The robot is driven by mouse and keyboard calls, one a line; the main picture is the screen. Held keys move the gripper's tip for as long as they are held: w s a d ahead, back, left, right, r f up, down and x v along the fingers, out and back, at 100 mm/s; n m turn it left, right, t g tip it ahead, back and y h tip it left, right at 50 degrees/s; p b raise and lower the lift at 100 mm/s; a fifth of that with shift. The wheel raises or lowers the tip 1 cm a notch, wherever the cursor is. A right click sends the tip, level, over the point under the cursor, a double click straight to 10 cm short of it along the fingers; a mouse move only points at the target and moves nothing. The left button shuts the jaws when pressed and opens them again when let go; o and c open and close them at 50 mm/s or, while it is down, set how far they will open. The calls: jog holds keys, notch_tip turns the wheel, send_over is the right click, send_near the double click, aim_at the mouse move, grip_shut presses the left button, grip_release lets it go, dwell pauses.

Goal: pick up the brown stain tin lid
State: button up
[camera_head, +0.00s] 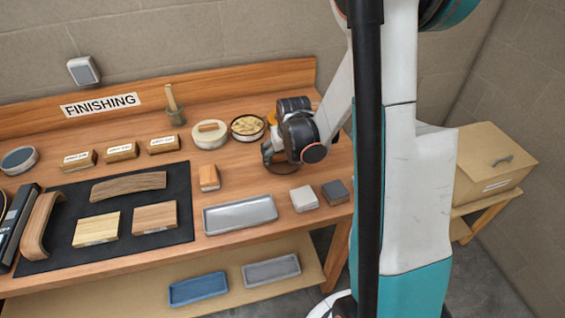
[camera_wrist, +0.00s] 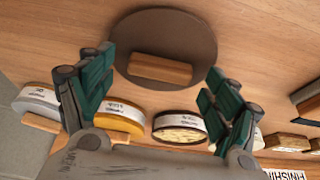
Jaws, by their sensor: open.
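The brown stain tin lid (camera_wrist: 145,35) is a flat dark brown disc with a wooden bar handle (camera_wrist: 160,69). It lies on the wooden bench in the wrist view. In the head view, part of its brown edge (camera_head: 284,169) shows below my gripper (camera_head: 270,155), which hides the rest. In the wrist view my gripper (camera_wrist: 162,72) is open, with green-padded fingers on either side of the handle. Nothing is held. The fingers appear apart from the handle; their height above the lid is hard to judge.
A dark-rimmed tin (camera_head: 247,127), an orange tin (camera_wrist: 120,124) and a white tin (camera_wrist: 43,104) stand close by. A cream-lidded tin (camera_head: 210,134) is farther left. A grey tray (camera_head: 240,214) and two small blocks (camera_head: 304,198) lie toward the bench's front edge.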

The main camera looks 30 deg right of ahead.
jog(key=shift+c, duration=0.6)
jog(key=c, duration=1)
